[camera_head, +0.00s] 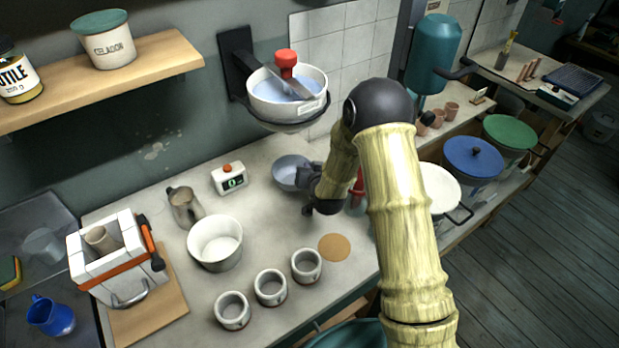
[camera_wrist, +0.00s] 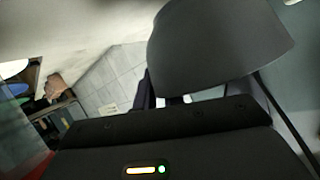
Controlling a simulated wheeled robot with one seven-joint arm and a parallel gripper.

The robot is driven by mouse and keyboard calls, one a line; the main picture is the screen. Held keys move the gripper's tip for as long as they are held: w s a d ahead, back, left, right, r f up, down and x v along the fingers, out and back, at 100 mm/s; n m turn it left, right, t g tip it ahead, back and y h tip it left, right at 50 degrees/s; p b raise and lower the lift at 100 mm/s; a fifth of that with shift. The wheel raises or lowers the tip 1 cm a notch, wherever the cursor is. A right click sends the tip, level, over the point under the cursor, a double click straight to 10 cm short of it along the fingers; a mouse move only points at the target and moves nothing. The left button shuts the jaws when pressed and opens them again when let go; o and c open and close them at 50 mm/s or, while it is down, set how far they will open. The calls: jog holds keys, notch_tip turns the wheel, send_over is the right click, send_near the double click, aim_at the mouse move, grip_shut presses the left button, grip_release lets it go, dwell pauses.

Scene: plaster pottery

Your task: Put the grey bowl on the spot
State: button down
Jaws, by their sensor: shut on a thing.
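The grey bowl (camera_head: 290,172) is at the back of the worktop in the head view, left of my wrist. My gripper (camera_head: 308,176) is shut on the bowl's right rim; my arm hides part of the fingers. In the wrist view the grey bowl (camera_wrist: 220,42) fills the upper right, in front of my gripper (camera_wrist: 172,98). The bowl looks roughly level in the head view; I cannot tell whether it touches the worktop. The spot (camera_head: 334,247) is a flat tan disc on the worktop, bare, nearer the front edge and to the right of the bowl.
Several white cups, three of them in a row (camera_head: 270,287), stand left of the spot. A white pot (camera_head: 215,243), a jug (camera_head: 184,205) and a timer (camera_head: 230,179) stand farther left. A basin with a red knob (camera_head: 286,92) hangs above the bowl. A red object (camera_head: 357,190) stands beside my arm.

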jog(key=shift+s+r, duration=0.1)
jog(key=shift+s, duration=0.1)
notch_tip(320, 180, down, 4)
jog(key=shift+a+f+p, duration=0.1)
jog(key=shift+a+p, duration=0.05)
jog(key=shift+p, duration=0.35)
jog(key=shift+f, duration=0.15)
jog(key=c, duration=1.5)
grip_release()
jog(key=shift+r, duration=0.2)
